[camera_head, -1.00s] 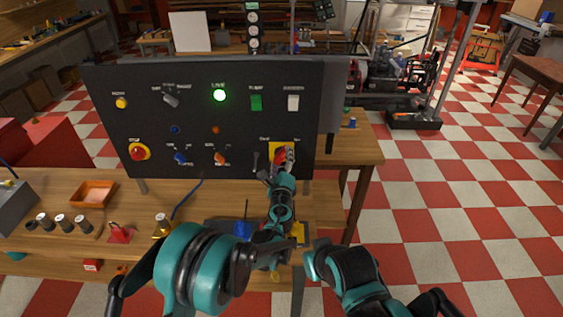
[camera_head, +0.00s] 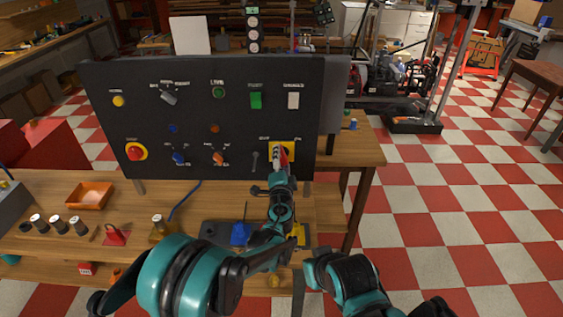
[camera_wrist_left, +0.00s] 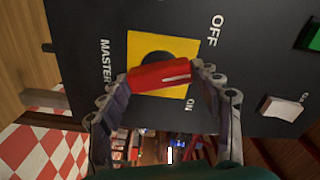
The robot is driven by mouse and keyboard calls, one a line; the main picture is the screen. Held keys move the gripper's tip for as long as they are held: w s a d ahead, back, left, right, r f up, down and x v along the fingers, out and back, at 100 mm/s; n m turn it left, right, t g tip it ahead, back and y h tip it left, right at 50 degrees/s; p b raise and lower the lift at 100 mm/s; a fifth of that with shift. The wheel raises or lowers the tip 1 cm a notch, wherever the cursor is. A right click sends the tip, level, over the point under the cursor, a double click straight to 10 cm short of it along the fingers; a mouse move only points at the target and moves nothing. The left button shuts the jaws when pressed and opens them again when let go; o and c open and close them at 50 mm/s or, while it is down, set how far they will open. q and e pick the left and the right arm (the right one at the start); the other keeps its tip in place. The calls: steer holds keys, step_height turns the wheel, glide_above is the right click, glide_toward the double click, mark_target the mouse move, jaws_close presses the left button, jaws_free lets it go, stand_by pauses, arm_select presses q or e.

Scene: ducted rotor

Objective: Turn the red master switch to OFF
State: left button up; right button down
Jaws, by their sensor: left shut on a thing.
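The red master switch handle (camera_head: 284,156) sits on a yellow plate (camera_head: 291,146) at the lower right of the black panel. In the left wrist view the red handle (camera_wrist_left: 160,75) lies across the yellow plate (camera_wrist_left: 145,43), nearly level in that picture and slightly tilted. The OFF label is at its upper right, ON at its lower right. My left gripper (camera_head: 279,154) is at the switch; in the wrist view its fingers (camera_wrist_left: 163,88) are shut on the handle's two ends. The exact switch position is partly hidden by the fingers. My right gripper is out of view.
The black panel (camera_head: 200,125) also carries a dark LIVE lamp (camera_head: 219,92), a green switch (camera_head: 256,100), a white switch (camera_head: 293,101), knobs and a red stop button (camera_head: 136,152). The wooden bench (camera_head: 340,150) below holds an orange tray (camera_head: 90,196) and several spools.

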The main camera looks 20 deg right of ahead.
arm_select(q)
steer(key=n, duration=0.4)
steer(key=shift+n+b, duration=0.4)
stand_by(0.4)
steer(key=o, duration=1.1)
steer(key=v, duration=1.2)
